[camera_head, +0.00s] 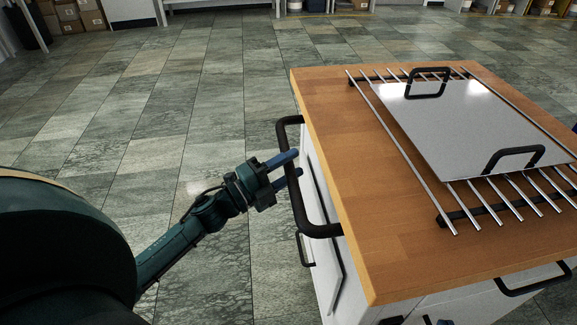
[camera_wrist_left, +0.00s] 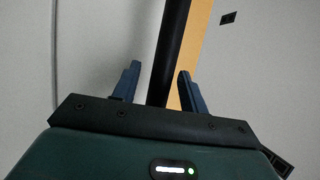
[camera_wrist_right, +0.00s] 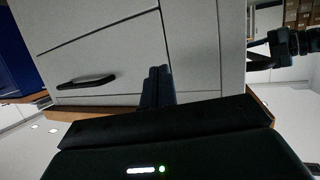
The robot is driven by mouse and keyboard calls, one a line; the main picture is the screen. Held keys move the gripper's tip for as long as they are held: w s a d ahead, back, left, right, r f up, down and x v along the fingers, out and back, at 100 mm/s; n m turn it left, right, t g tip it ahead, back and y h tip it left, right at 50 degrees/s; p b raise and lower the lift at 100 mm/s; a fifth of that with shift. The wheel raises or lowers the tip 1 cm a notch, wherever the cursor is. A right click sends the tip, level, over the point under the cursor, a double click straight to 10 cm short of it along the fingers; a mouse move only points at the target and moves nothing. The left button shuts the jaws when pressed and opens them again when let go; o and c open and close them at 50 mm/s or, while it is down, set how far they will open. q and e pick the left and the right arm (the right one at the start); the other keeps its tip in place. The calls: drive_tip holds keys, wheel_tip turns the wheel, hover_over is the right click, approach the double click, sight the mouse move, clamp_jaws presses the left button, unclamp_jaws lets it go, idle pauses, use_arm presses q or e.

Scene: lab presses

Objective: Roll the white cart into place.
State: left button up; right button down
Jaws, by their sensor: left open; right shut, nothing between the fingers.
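The white cart (camera_head: 322,235) stands at the right in the head view, with a wooden top (camera_head: 395,250) and a black side handle (camera_head: 298,205). My left gripper (camera_head: 286,165) is open at this handle. In the left wrist view the black handle bar (camera_wrist_left: 172,55) runs between its two spread blue fingers (camera_wrist_left: 158,82); whether they touch it I cannot tell. My right gripper (camera_wrist_right: 158,85) is shut and empty in the right wrist view, in front of the cart's pale drawer fronts (camera_wrist_right: 110,45). In the head view it is mostly outside the frame.
A metal plate (camera_head: 465,118) with two black handles lies on a rod rack (camera_head: 447,222) on the cart top. The tiled floor (camera_head: 130,110) left of the cart is clear. Cardboard boxes (camera_head: 75,15) stand at the far left. A blue surface (camera_wrist_right: 15,70) shows in the right wrist view.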

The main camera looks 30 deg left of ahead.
use_arm(q)
clamp_jaws()
idle(0.4)
